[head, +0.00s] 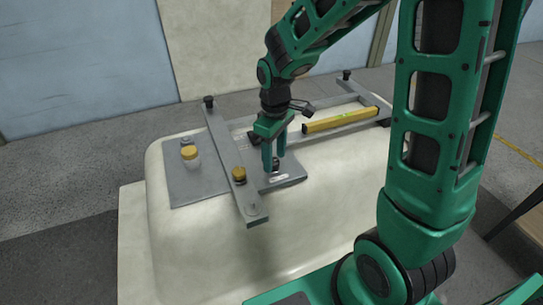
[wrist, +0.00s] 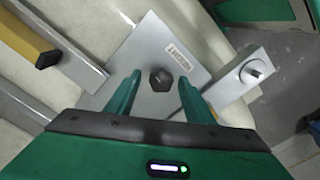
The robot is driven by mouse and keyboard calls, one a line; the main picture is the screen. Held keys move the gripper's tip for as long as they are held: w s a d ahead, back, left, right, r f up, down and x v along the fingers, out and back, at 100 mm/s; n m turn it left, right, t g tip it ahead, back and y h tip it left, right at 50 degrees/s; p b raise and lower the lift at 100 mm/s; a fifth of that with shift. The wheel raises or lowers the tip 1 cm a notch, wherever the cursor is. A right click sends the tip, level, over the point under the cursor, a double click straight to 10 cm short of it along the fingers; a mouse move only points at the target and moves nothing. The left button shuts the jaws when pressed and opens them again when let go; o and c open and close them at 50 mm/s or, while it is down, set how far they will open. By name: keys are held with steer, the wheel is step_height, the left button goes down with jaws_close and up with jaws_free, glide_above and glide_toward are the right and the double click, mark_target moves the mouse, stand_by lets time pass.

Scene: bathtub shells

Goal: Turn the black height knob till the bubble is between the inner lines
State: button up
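My gripper (head: 274,158) points down over a grey plate on the upturned tub shell. In the wrist view its two green fingers (wrist: 158,92) are apart, and a dark faceted knob (wrist: 160,79) shows between their tips. I cannot tell whether either finger touches it. In the head view the knob (head: 276,163) is small and partly hidden by the fingers. A yellow spirit level (head: 340,120) lies on the grey frame to the right; its greenish vial is too small to show the bubble or lines. Only the level's dark-ended part (wrist: 28,42) shows in the wrist view.
The tub shell (head: 310,215) lies under the frame (head: 228,150). The frame has black knobs (head: 208,100) (head: 347,74) and a yellow-brown knob (head: 239,174). A yellow-capped pot (head: 190,154) stands on the left plate (head: 190,188). A silver bolt (wrist: 257,70) sits at the bar's end.

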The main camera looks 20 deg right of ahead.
mark_target(274, 160)
step_height(274, 160, up, 11)
steer(key=shift+f, duration=0.15)
stand_by(0.6)
stand_by(1.3)
steer(key=f+m, duration=0.3)
steer(key=m, duration=0.3)
steer(key=f+m, duration=0.4)
steer(key=m, duration=0.2)
steer(key=f+m, duration=0.3)
steer(key=m, duration=0.3)
steer(key=shift+w+a+f, duration=0.1)
steer(key=shift+a+f, duration=0.1)
steer(key=shift+f, duration=0.2)
steer(key=c, duration=1)
steer(key=shift+c, duration=0.2)
